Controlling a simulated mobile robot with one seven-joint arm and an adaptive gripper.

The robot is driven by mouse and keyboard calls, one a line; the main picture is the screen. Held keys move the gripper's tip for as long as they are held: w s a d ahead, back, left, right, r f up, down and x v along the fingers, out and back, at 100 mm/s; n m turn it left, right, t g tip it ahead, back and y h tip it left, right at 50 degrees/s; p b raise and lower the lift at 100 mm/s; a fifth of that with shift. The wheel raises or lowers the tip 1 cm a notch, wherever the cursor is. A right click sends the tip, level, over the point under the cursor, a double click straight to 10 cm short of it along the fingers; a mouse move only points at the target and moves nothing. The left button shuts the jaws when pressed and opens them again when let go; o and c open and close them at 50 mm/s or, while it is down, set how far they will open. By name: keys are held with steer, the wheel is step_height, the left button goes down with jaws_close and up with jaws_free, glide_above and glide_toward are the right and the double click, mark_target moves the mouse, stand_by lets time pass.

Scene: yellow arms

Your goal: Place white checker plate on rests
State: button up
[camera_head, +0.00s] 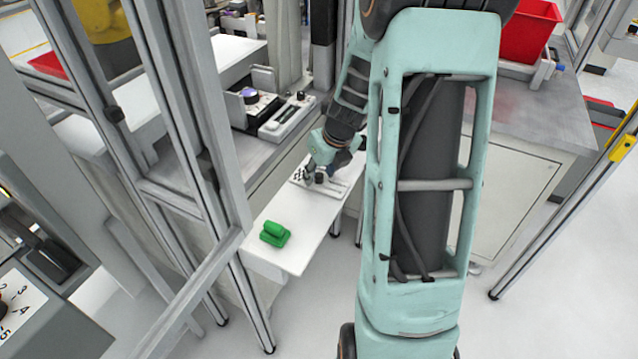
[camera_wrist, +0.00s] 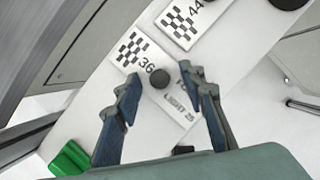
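A white checker plate marked 36 (camera_wrist: 136,50) lies on the white shelf, with a black round knob (camera_wrist: 160,78) on it. A second white checker plate, marked 44 (camera_wrist: 182,20), lies beyond it. My gripper (camera_wrist: 160,76) is open, with one finger on each side of the knob in the wrist view; I cannot tell whether they touch it. In the head view my gripper (camera_head: 315,177) is low over the plates and partly hides them. A green double-ridged block (camera_head: 275,233) lies on the shelf; it also shows in the wrist view (camera_wrist: 72,160). I cannot tell which things are the rests.
The white shelf (camera_head: 290,258) is bare around the green block. A metal frame post (camera_head: 215,130) stands at its left. Dark devices with a light tray (camera_head: 288,118) stand behind. A red bin (camera_head: 525,30) is on the grey counter at right.

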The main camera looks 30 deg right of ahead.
jaws_close()
steer(key=shift+r, duration=0.1)
stand_by(0.4)
